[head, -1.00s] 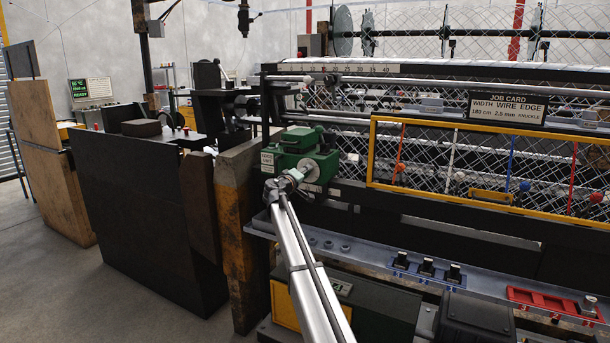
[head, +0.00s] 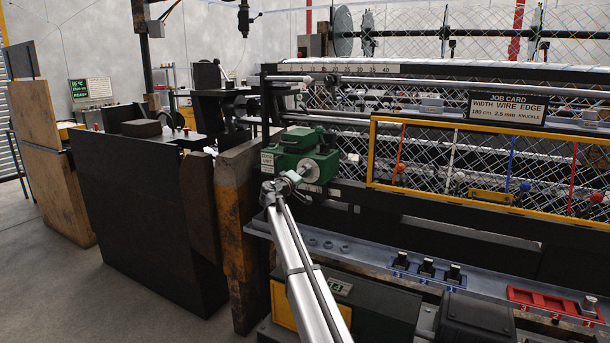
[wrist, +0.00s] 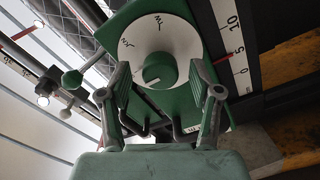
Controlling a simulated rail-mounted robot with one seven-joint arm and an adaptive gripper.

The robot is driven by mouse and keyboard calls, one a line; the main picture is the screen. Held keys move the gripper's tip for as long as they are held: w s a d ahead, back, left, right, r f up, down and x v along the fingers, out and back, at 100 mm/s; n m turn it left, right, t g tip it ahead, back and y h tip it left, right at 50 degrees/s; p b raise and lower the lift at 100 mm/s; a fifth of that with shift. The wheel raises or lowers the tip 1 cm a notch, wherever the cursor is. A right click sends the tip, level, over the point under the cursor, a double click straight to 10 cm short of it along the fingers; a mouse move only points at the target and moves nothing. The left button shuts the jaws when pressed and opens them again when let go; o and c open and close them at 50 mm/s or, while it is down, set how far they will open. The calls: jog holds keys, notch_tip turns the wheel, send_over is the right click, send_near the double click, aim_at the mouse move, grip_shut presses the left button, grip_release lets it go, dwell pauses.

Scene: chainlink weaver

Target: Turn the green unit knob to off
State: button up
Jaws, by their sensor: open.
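The green unit (head: 305,152) sits at the left end of the machine in the head view, with a white dial on its front. In the wrist view the white dial (wrist: 165,42) has a few black marks around its edge. The green knob (wrist: 160,70) stands out from the dial's lower middle, with a pale line on its face. My gripper (wrist: 163,88) is open, with one finger to each side of the knob, apparently not touching it. In the head view my gripper (head: 290,180) is just in front of the unit, and the knob is too small to make out.
A yellow-framed mesh guard (head: 480,128) with coloured levers stands to the right of the unit. A rusty post (head: 240,235) stands close on the left. A blue-grey rail (head: 350,248) with black switches runs below. In the wrist view, pipes run beneath the unit.

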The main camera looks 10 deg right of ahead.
jog(key=v, duration=1)
jog(key=shift+d, duration=0.1)
